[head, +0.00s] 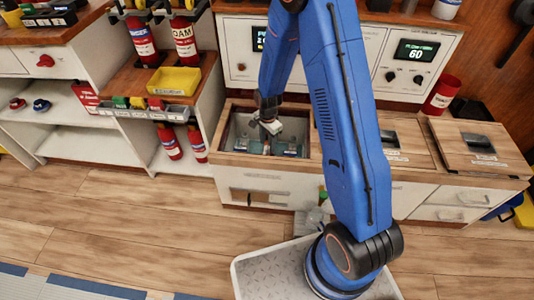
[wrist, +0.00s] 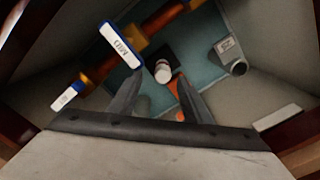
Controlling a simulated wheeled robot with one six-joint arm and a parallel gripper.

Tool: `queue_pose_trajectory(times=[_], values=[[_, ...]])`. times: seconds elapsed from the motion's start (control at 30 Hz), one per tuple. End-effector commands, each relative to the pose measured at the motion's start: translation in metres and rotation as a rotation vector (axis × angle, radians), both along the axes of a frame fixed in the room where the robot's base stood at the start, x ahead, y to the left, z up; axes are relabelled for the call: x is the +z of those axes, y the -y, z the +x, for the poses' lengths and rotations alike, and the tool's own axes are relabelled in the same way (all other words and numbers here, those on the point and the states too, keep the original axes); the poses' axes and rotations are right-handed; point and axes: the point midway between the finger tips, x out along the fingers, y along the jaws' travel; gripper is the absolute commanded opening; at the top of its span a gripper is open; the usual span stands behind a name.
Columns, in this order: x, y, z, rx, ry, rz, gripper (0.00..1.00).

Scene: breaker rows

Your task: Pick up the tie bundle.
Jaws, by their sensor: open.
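My gripper (head: 270,128) reaches down into an open bin (head: 228,112) in the counter in the head view. In the wrist view its two dark fingers (wrist: 161,78) are apart, with nothing clamped between them. A small white-capped thing (wrist: 162,72) and an orange piece (wrist: 174,88) show in the gap, below the fingers. I cannot tell for sure which thing is the tie bundle. Orange tubular pieces (wrist: 160,20) lie on the teal floor (wrist: 203,62) of the bin, one beside a blue-edged white tag (wrist: 121,45).
The bin walls stand close around my gripper. Wooden lids (head: 478,148) cover the counter to the right. A yellow tray (head: 174,81) and red extinguishers (head: 143,40) stand on the left shelves. A red cup (head: 441,95) stands at the back right.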

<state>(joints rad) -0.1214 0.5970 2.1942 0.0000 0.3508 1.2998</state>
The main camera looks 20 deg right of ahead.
Motion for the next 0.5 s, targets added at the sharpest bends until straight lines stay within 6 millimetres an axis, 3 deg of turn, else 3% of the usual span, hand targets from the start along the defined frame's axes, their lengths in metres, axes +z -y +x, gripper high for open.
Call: queue_pose_trajectory(times=[0.2, 0.5], values=[[-0.025, 0.000, 0.000, 0.000, 0.000, 0.000, 0.45], [-0.037, 0.000, 0.001, 0.000, -0.001, 0.000, 0.45]])
